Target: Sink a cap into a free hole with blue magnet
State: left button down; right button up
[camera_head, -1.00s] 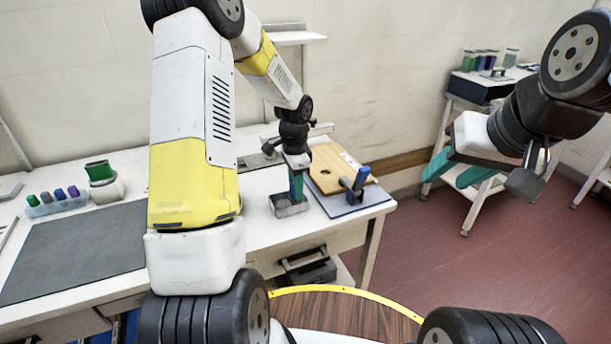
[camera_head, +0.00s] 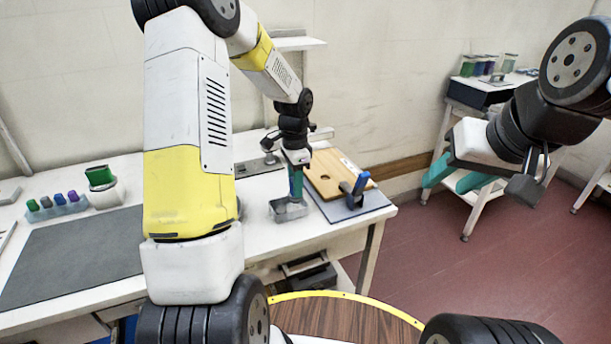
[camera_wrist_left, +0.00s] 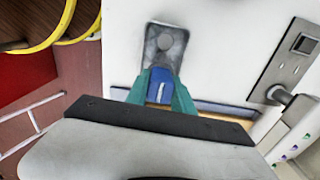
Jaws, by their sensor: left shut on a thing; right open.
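My left gripper (camera_head: 296,196) is shut on a blue magnet, seen as a blue block (camera_wrist_left: 160,88) between its teal fingers in the left wrist view. It points down over a small grey metal tray (camera_head: 277,212), also in the left wrist view (camera_wrist_left: 151,62). A round grey shape (camera_wrist_left: 165,43) shows in the tray; I cannot tell if it is a cap. The magnet's lower end is hidden. The wooden board (camera_head: 345,166) with a dark hole (camera_head: 325,177) lies just right of the gripper. My right gripper (camera_head: 457,180) is open and empty, away from the table.
A blue-handled dark device (camera_head: 359,184) stands at the board's front right, on a grey mat (camera_head: 372,203). A grey metal plate (camera_head: 262,164) lies behind the tray. The dark mat (camera_head: 75,255) is clear.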

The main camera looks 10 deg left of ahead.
pick_arm(q)
jog(key=shift+r, duration=0.85)
dwell(0.4)
